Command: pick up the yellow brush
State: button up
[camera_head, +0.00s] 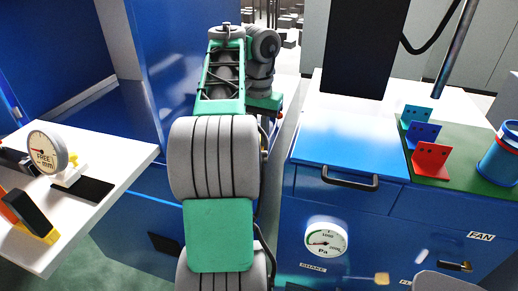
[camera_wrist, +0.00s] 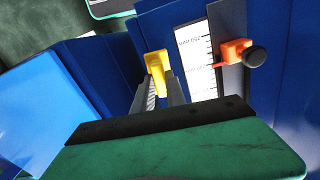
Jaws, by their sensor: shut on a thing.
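The yellow brush (camera_wrist: 157,64) shows in the wrist view as a small yellow piece at the fingertips. My gripper (camera_wrist: 157,88) is shut on it, with one grey finger on each side. Whitish ridged strands show below the yellow part, between the fingers. How far the brush extends beyond the fingertips cannot be told. In the head view my arm fills the middle, and neither the gripper nor the brush can be made out there.
In the wrist view, a white scale strip (camera_wrist: 195,62) with an orange slider (camera_wrist: 234,50) and black knob is close right of the brush. In the head view, a white table (camera_head: 130,155) stands left; a blue cabinet (camera_head: 345,150) with brackets on top stands right.

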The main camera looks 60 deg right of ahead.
grip_shut()
